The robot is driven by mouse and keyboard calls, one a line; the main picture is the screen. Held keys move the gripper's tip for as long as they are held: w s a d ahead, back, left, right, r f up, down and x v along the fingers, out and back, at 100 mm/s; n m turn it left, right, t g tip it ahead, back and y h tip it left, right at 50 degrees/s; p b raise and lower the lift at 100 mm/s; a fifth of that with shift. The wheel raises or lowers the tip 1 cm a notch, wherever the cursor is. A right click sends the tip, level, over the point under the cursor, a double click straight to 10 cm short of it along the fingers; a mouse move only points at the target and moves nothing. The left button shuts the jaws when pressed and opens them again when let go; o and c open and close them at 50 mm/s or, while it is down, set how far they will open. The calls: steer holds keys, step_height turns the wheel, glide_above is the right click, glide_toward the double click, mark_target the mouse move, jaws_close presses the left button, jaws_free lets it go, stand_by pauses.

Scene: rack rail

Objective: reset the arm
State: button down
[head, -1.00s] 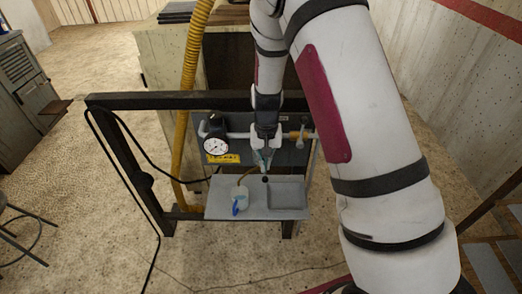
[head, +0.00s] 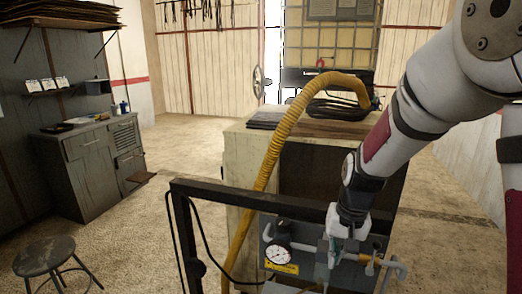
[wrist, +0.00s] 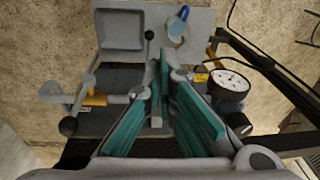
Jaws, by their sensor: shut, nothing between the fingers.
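My gripper (head: 334,250) hangs from the arm at the rack, fingers pointing down, in front of the pipework panel. In the wrist view its teal-padded fingers (wrist: 163,92) are shut with nothing between them. They are above the pipe assembly (wrist: 105,103), beside a black-knobbed lever (wrist: 149,36). I cannot tell whether they touch anything. The pressure gauge (head: 278,255) is left of my gripper in the head view and right of it in the wrist view (wrist: 231,83).
The black rack frame (head: 255,197) crosses close behind my gripper. A yellow hose (head: 271,165) rises to a cabinet (head: 240,150). In the wrist view, a grey shelf (wrist: 150,18) holds a small blue-and-white container (wrist: 177,24). A stool (head: 45,255) stands left; open floor lies between.

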steer(key=s+r+n+t, duration=0.1)
steer(key=s+r+t, duration=0.1)
steer(key=s+r, duration=0.95)
steer(key=s+r+t, duration=0.1)
steer(key=s+r, duration=0.1)
steer(key=s, duration=0.3)
steer(key=s+d+r+n, duration=0.1)
steer(key=s+r, duration=0.2)
steer(key=s, duration=0.3)
steer(key=shift+s+d+r+n+t+h, duration=0.2)
steer(key=shift+r+n+t+h, duration=0.1)
steer(key=shift+t+h, duration=0.1)
steer(key=shift+w, duration=0.15)
